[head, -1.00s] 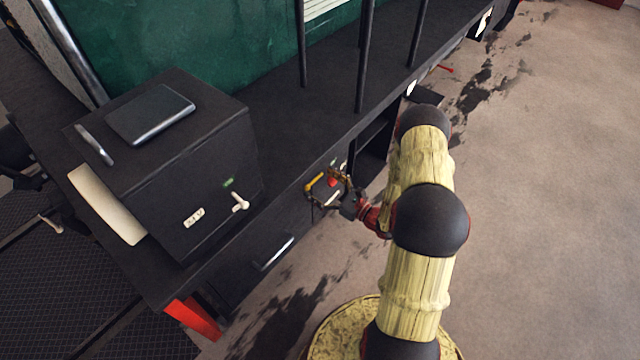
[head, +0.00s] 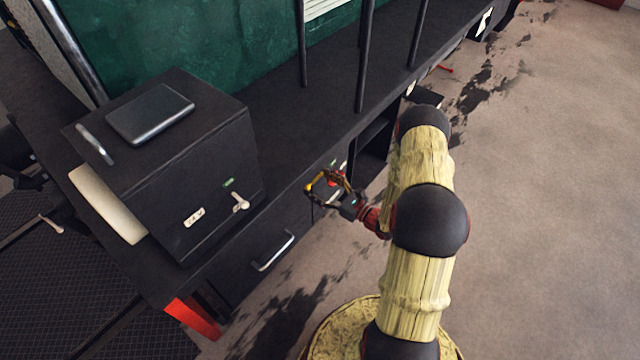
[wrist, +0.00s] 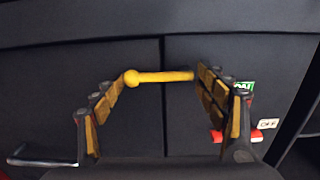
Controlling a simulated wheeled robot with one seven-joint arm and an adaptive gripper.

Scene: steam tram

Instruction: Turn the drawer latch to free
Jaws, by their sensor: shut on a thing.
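The drawer latch is a yellow bar with a round knob at its left end. In the wrist view the latch (wrist: 160,77) lies nearly level across the seam between two dark panels. My gripper (wrist: 165,79) has its two padded fingers at the ends of the bar and is shut on it lengthwise. In the head view my gripper (head: 322,186) is at the dark cabinet front, with the yellow latch (head: 310,188) small and partly hidden by the fingers. The drawer handle (head: 273,252) is a metal pull left of my gripper; part of it shows in the wrist view (wrist: 40,161).
A black box (head: 190,170) with a small pale lever stands on the counter. Open floor (head: 550,200) lies to the right.

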